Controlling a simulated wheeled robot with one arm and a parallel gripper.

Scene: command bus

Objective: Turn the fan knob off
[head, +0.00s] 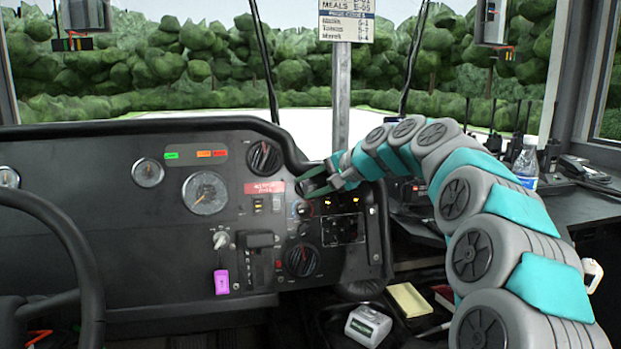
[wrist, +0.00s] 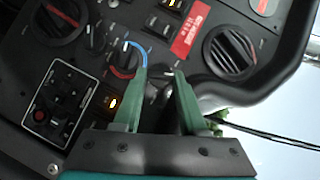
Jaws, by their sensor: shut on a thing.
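The dashboard (head: 120,210) holds several dials and knobs. My gripper (head: 304,182) reaches from the right to its upper right part, with its green fingers against the panel. In the wrist view, the fingertips (wrist: 160,74) stand on either side of a small dark knob (wrist: 168,73), which looks like the fan knob. They are shut on it. Most of this knob is hidden by the fingers, and its setting cannot be read. A temperature knob (wrist: 124,60) with a blue and red arc sits just left of the fingers; in the head view it is below my gripper.
Round air vents (head: 264,156) (head: 300,259) lie above and below. A switch panel (wrist: 60,101) is left of the fingers in the wrist view. The steering wheel (head: 75,240) is at the left. A water bottle (head: 526,162) stands on the right ledge.

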